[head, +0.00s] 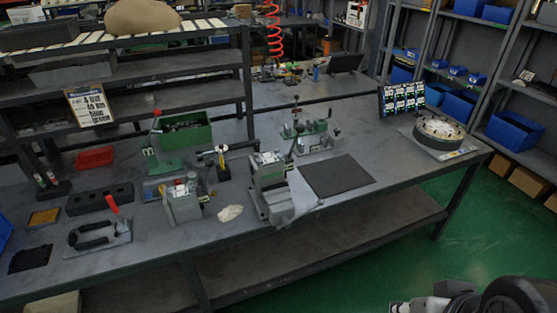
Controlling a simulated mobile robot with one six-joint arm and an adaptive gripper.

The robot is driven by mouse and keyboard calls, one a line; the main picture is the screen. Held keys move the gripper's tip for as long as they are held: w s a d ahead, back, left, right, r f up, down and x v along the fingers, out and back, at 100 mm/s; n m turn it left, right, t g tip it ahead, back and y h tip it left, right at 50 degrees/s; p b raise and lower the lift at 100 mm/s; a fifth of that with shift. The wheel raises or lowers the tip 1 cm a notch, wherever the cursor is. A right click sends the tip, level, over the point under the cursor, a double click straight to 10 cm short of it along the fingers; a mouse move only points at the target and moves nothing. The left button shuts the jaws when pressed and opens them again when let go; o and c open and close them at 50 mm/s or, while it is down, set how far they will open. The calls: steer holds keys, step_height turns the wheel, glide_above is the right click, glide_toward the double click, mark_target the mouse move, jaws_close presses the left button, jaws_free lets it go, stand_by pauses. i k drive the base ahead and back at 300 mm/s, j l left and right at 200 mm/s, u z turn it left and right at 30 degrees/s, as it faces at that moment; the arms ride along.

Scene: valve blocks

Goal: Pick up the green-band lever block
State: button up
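A grey block (268,172) with a lever rising at its right stands near the front edge at the middle of the bench. A greenish strip seems to show on it, but it is too small to be sure it is the green-band lever block. A second grey block (182,203) with red on top stands to its left. A green-based fixture with upright levers (318,143) stands behind and to the right. Part of my arm, seemingly with my gripper (428,304), shows at the bottom right, away from the blocks and beyond the bench's front edge. Its fingers are not clear.
The bench also holds a dark mat (337,176), a round dial fixture (439,130), a green press (160,150), a green bin (187,129) and a red-handled clamp (97,236). A pale crumpled cloth (230,213) lies between the grey blocks. Green floor (400,255) is open in front at right.

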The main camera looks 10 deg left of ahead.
mark_target(273, 172)
steer(key=i+j+u, duration=0.15)
steer(key=i+u, duration=0.25)
steer(key=i+l+u, duration=0.1)
steer(key=i+u, duration=0.25)
steer(key=i, duration=0.25)
steer(key=i+l+u, duration=0.15)
steer(key=i+u, duration=0.25)
steer(key=i, duration=0.1)
